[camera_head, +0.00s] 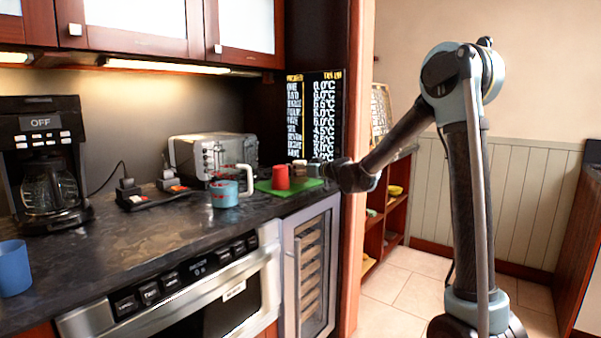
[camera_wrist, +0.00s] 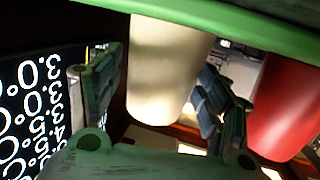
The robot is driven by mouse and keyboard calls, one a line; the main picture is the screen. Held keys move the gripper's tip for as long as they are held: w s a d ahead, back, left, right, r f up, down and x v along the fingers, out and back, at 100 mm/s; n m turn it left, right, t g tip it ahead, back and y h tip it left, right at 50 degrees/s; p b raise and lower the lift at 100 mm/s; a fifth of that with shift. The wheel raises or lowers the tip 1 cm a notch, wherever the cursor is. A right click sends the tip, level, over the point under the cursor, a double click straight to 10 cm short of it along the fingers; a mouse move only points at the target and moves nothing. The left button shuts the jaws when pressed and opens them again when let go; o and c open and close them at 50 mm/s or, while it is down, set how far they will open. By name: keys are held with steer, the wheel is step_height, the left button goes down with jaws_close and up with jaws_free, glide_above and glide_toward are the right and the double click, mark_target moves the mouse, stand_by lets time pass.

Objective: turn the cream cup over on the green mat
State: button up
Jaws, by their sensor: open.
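The cream cup (camera_wrist: 165,65) stands on the green mat (camera_wrist: 230,20), which runs along the top of the upside-down wrist view. Its wider end meets the mat and it narrows away from it; I cannot see its opening. In the head view the cream cup (camera_head: 299,167) is small and partly hidden beside my gripper (camera_head: 316,170), at the right part of the mat (camera_head: 272,190). My gripper is open, with one finger on each side of the cream cup in the wrist view (camera_wrist: 160,92). I cannot tell whether either finger touches it.
A red cup (camera_head: 280,177) stands on the mat just left of the cream cup; it is close to one finger in the wrist view (camera_wrist: 283,105). A blue mug (camera_head: 224,194) and a toaster (camera_head: 212,155) stand left. A lit menu board (camera_head: 318,110) rises behind.

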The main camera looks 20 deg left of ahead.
steer(key=s+d+g+h, duration=0.2)
steer(key=s+d, duration=1.1)
steer(key=d, duration=0.5)
steer(key=s+d+f+m+g+h, duration=0.1)
steer(key=s+d+f+m+h, duration=0.2)
steer(key=s+d+f, duration=0.4)
steer(key=s+d+f+m+g+h, duration=0.2)
steer(key=s+d+f+m+h, duration=0.2)
steer(key=s+d, duration=0.9)
steer(key=s+d+f+m+g+h, duration=0.2)
steer(key=s+d+f+m+h, duration=0.1)
steer(key=s+d+f, duration=0.7)
steer(key=d+f+h, duration=0.1)
steer(key=d, duration=0.2)
steer(key=shift+s+d+m, duration=0.15)
steer(key=shift+s+m, duration=0.1)
steer(key=shift+m, duration=0.15)
